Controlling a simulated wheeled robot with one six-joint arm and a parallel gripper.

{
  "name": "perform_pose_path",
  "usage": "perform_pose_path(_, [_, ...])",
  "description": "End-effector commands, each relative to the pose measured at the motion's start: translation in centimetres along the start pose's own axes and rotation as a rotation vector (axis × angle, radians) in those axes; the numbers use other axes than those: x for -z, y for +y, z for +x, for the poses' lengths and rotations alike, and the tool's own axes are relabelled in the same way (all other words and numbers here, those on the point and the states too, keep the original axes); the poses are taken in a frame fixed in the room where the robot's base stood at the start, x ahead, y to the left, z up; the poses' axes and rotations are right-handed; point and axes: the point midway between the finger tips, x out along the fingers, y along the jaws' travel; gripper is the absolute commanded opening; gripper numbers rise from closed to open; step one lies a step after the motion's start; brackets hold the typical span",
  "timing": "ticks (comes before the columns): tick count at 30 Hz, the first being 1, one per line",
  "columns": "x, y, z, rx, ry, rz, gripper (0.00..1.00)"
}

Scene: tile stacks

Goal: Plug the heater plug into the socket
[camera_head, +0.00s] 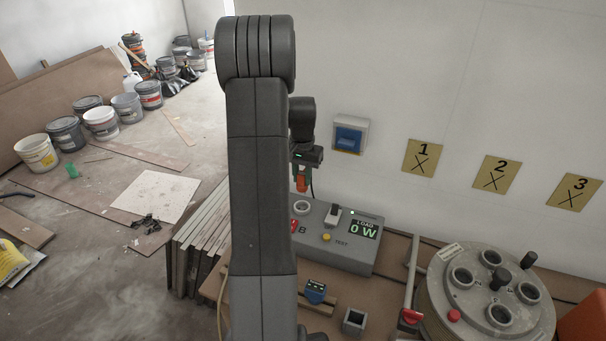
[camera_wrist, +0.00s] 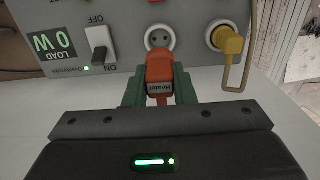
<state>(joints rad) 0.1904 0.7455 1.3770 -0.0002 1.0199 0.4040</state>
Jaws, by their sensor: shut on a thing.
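My gripper (camera_wrist: 160,88) is shut on the orange heater plug (camera_wrist: 159,68), which has a "Heater" label. In the head view my gripper (camera_head: 302,172) is above the grey load box (camera_head: 360,261), with the orange plug (camera_head: 301,184) pointing down. A round white socket (camera_wrist: 159,37) on the box shows two holes in the wrist view, just beyond the plug. The plug's front end overlaps the socket's lower rim in that view; whether they touch I cannot tell. The socket (camera_head: 302,208) looks empty below the plug in the head view.
A yellow plug (camera_wrist: 229,42) sits in the neighbouring socket with its cable looped. The box has a switch (camera_wrist: 99,47) and a display (camera_head: 363,229) reading 0 W. A round drum (camera_head: 440,300) stands to the right. A blue wall box (camera_head: 350,135) is behind.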

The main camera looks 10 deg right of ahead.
Motion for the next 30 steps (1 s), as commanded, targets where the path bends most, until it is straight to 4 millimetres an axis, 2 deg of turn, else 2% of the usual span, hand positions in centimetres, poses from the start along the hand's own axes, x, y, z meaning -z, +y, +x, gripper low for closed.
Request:
perform_pose_path(19, [0.0, 0.0, 4.1, 0.0, 0.0, 0.0, 0.0])
perform_pose_path(30, [0.0, 0.0, 4.1, 0.0, 0.001, 0.0, 0.0])
